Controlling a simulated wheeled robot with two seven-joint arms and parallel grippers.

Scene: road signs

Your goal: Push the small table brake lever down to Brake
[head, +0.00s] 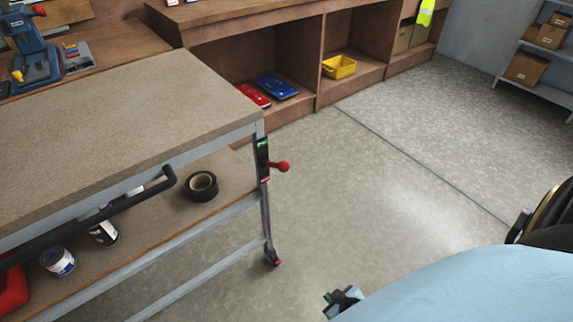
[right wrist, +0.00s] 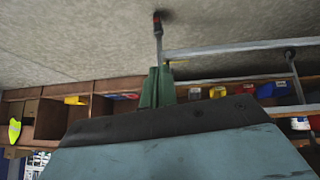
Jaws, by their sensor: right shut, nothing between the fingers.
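The small table (head: 130,105) stands at the left of the head view, with a speckled top and a grey metal frame. Its brake lever (head: 283,166) has a red ball knob and sticks out to the right from the near right corner post. Behind it is a dark plate (head: 263,158) with a green mark at the top and a red one at the bottom. My right gripper (head: 343,298) is shut and empty, low in the head view, apart from the lever. Its green fingers also show in the right wrist view (right wrist: 157,88), where the lever is not discernible. My left gripper is out of view.
A table leg ends in a red-marked caster (head: 275,260). A black handle bar (head: 110,215) runs along the table's near side. Black tape (head: 200,186) and cans (head: 58,261) stand on the lower shelf. Wooden cubbies (head: 300,60) line the back. The floor right of the table is clear.

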